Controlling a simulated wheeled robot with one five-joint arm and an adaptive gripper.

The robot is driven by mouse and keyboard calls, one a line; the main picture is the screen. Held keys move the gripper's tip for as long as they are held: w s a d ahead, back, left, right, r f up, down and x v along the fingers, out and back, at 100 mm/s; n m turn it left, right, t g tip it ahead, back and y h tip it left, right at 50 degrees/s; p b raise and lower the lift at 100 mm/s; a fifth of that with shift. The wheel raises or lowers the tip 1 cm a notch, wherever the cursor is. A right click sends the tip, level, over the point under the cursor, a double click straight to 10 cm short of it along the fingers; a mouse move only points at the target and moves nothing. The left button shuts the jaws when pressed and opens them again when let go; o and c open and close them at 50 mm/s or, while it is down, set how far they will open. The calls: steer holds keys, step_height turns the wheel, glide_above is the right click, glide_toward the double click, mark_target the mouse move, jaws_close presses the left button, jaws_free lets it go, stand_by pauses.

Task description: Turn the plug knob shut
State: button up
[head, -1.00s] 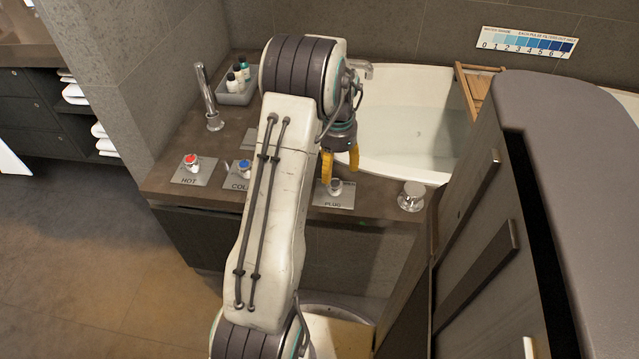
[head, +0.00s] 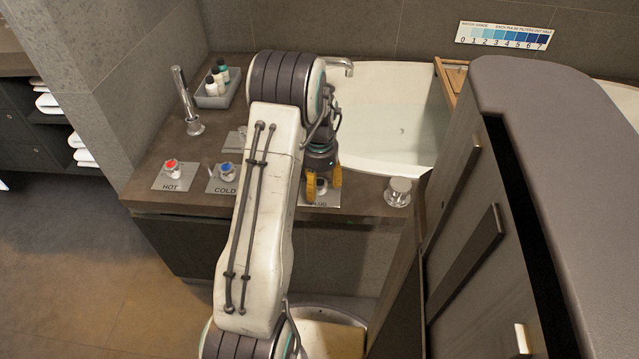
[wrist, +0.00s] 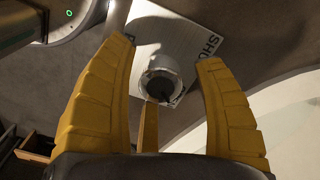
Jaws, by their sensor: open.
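The plug knob (wrist: 160,78) is a short round metal knob on a pale plate (wrist: 198,40) with dark lettering, of which "SHU" can be read. In the head view the knob (head: 321,185) sits on the counter's front strip, partly hidden by my gripper. My gripper (head: 324,186) has yellow fingers, pointing down over the knob. In the wrist view my gripper (wrist: 166,62) is open, with one finger on each side of the knob and gaps on both sides. I cannot tell whether the fingertips reach down to the knob's height.
The hot knob (head: 171,166) and cold knob (head: 226,172) stand to the left. A plain metal knob (head: 398,191) stands close on the right. The white tub (head: 385,115) lies behind, and a dark cabinet (head: 470,215) fills the right. A tray of bottles (head: 218,93) stands at the back left.

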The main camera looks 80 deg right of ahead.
steer(key=shift+c, duration=0.3)
steer(key=c, duration=1.1)
steer(key=shift+c, duration=0.2)
steer(key=shift+n, duration=0.3)
steer(key=n+p, duration=0.1)
steer(key=n, duration=0.2)
steer(key=shift+a+n, duration=0.15)
steer(key=shift+n, duration=0.15)
steer(key=n, duration=0.3)
steer(key=shift+n, duration=0.3)
steer(key=n+p, duration=0.1)
steer(key=n, duration=0.3)
steer(key=shift+f, duration=0.1)
steer(key=shift+s+a+n, duration=0.1)
steer(key=shift+n, duration=1.9)
